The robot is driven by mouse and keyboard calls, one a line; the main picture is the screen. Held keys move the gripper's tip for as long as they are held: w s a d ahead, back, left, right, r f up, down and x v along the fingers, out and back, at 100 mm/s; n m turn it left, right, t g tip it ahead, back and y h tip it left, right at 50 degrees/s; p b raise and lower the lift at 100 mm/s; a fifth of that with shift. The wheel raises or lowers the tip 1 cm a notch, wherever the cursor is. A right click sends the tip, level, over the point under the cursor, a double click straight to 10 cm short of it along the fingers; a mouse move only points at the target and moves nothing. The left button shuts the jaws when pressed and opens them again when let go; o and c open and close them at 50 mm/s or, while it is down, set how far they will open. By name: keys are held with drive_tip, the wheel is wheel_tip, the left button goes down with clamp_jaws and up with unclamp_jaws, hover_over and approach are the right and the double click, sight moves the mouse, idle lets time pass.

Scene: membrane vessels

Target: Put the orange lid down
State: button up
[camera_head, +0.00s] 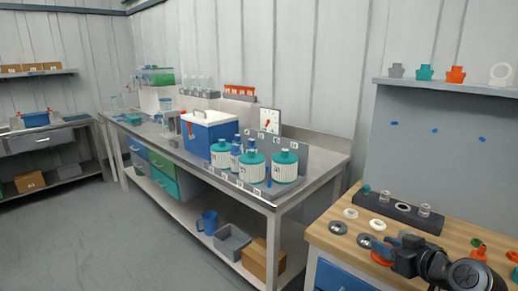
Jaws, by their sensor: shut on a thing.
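My gripper (384,250) reaches in from the lower right, over the wooden bench top (345,254). It is shut on the orange lid (379,259), which shows at its fingertips, partly hidden by them. The lid is at or just above the wood near the bench's front edge; I cannot tell whether it touches.
Grey discs (338,228) and white rings (350,213) lie close by. A dark block (371,202) with small jars stands behind. More orange pieces (478,253) lie at the right. The steel bench (305,187) on the left holds several white and teal vessels (284,166).

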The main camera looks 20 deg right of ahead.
drive_tip(key=a+f+y, duration=0.1)
drive_tip(key=a+f, duration=0.8)
drive_tip(key=a, duration=0.5)
drive_tip(key=s+a+f+n, duration=0.1)
drive_tip(key=a+f, duration=0.8)
drive_tip(key=a, duration=0.5)
drive_tip(key=shift+s+a+n+y, duration=0.3)
drive_tip(key=shift+a+y, duration=0.1)
